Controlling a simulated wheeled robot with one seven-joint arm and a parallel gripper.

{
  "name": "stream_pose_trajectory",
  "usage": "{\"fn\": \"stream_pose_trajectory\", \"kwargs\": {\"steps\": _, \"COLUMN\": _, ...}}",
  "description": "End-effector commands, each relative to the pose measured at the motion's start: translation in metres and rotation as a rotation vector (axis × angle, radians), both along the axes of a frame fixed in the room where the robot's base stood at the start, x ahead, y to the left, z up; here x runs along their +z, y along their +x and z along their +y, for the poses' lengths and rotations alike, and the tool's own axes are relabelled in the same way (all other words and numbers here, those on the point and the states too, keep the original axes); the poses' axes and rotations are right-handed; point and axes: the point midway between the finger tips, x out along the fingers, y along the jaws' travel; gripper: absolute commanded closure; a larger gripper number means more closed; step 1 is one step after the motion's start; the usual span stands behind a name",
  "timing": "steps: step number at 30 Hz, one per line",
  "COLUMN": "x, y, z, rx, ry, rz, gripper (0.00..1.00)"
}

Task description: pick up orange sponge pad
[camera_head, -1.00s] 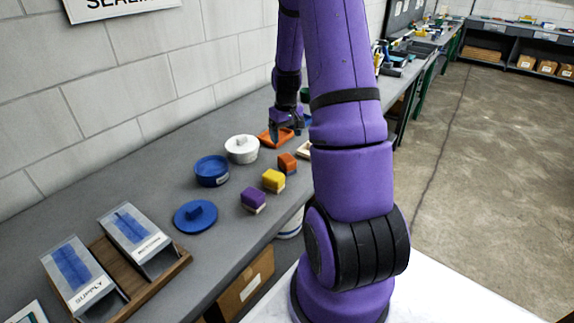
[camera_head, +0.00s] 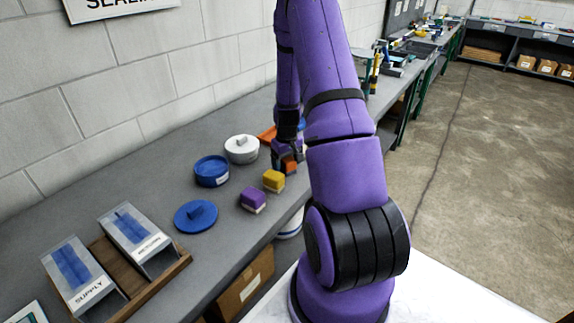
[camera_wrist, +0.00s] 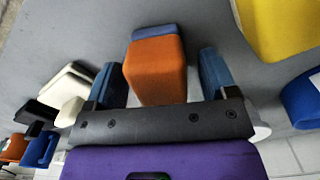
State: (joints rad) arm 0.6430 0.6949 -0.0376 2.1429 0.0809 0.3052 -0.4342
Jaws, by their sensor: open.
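The orange sponge pad (camera_head: 289,167) stands on the grey bench at the right end of a short row of pads, partly hidden by my gripper (camera_head: 287,152). In the wrist view the orange sponge pad (camera_wrist: 156,68) shows a blue-grey layer at its far end. My gripper (camera_wrist: 163,78) is open there, with one blue finger on each side of the pad. Narrow gaps show between the pad and both fingers, so it is not clamped.
A yellow pad (camera_head: 273,180) and a purple pad (camera_head: 253,199) stand close by. An orange item (camera_head: 267,134) is behind my gripper.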

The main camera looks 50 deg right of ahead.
Motion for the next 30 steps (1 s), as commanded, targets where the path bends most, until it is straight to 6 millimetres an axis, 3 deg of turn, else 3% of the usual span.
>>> {"fn": "stream_pose_trajectory", "kwargs": {"steps": 4, "x": -0.010, "y": 0.000, "z": 0.000, "rx": 0.000, "ry": 0.000, "rz": 0.001, "gripper": 0.21}}
{"fn": "stream_pose_trajectory", "kwargs": {"steps": 11, "x": -0.011, "y": 0.000, "z": 0.000, "rx": 0.000, "ry": 0.000, "rz": 0.000, "gripper": 0.21}}
{"fn": "stream_pose_trajectory", "kwargs": {"steps": 18, "x": -0.010, "y": 0.000, "z": 0.000, "rx": 0.000, "ry": 0.000, "rz": 0.000, "gripper": 0.75}}
{"fn": "stream_pose_trajectory", "kwargs": {"steps": 20, "x": -0.010, "y": 0.000, "z": 0.000, "rx": 0.000, "ry": 0.000, "rz": 0.000, "gripper": 0.79}}
{"fn": "stream_pose_trajectory", "kwargs": {"steps": 30, "x": 0.000, "y": 0.001, "z": -0.001, "rx": 0.000, "ry": -0.002, "rz": -0.003, "gripper": 0.79}}
